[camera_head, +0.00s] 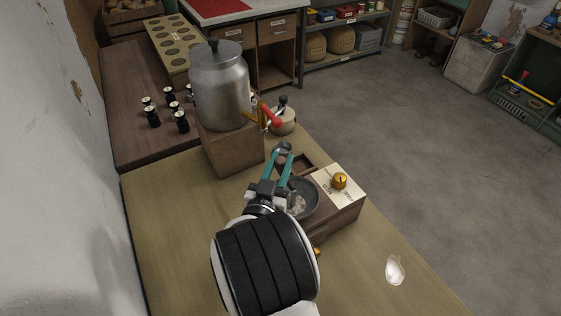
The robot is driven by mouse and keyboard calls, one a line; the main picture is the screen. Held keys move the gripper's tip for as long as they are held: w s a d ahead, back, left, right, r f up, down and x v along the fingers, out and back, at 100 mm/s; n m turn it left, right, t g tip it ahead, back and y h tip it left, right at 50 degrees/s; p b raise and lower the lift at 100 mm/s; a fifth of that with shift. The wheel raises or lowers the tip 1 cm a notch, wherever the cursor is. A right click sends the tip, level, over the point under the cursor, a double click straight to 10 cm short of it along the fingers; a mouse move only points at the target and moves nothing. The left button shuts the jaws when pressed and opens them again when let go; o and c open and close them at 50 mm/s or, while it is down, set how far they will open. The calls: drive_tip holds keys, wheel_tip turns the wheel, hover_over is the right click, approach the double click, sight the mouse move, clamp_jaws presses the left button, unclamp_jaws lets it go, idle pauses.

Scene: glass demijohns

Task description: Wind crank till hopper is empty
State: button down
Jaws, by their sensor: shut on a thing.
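A wooden mill box (342,215) stands on the tan bench. A dark round hopper bowl (312,198) sits on its top, with some pale stuff (298,204) in it. My gripper (283,150) reaches over the left side of the hopper, its teal fingers pointing away from the camera. It is shut on a small dark rounded knob (282,159), which looks like the crank's handle. The crank arm below is mostly hidden by my gripper and wrist, as is the hopper's left part.
A brass knob (340,181) stands on a pale card on the box's right side. A metal urn (220,90) with a red-handled tap (271,117) stands on a wooden block behind. A small kettle-like pot (283,122) is beside it. A white scoop-like thing (395,270) lies at the right.

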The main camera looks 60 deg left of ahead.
drive_tip(key=shift+w+m+t+h, duration=0.15)
drive_tip(key=shift+m+t+h, duration=0.15)
drive_tip(key=shift+h, duration=0.1)
drive_tip(key=m+t+h, duration=0.1)
drive_tip(key=w+m+t+h, duration=0.1)
drive_tip(key=h, duration=0.1)
drive_tip(key=shift+w+d+m, duration=0.1)
drive_tip(key=shift+w+m, duration=0.05)
drive_tip(key=shift+m, duration=0.25)
drive_tip(key=m+h, duration=0.1)
drive_tip(key=h, duration=0.1)
drive_tip(key=w+m+t+h, duration=0.1)
drive_tip(key=m+t+h, duration=0.1)
drive_tip(key=h, duration=0.1)
drive_tip(key=shift+w+d+h, duration=0.3)
drive_tip(key=shift+w+d, duration=0.05)
drive_tip(key=m+h, duration=0.2)
drive_tip(key=h, duration=0.1)
drive_tip(key=w+d+m+h, duration=0.1)
drive_tip(key=h, duration=0.1)
drive_tip(key=shift+w+d+m+t, duration=0.1)
drive_tip(key=shift+m+t, duration=0.2)
drive_tip(key=shift+w+d+m+g+h, duration=0.25)
drive_tip(key=shift+m+h, duration=0.35)
drive_tip(key=shift+h, duration=0.3)
drive_tip(key=shift+w+d+m+g+h, duration=0.15)
drive_tip(key=shift+d+m+h, duration=0.1)
drive_tip(key=shift+m+h, duration=0.5)
drive_tip(key=shift+h, duration=0.35)
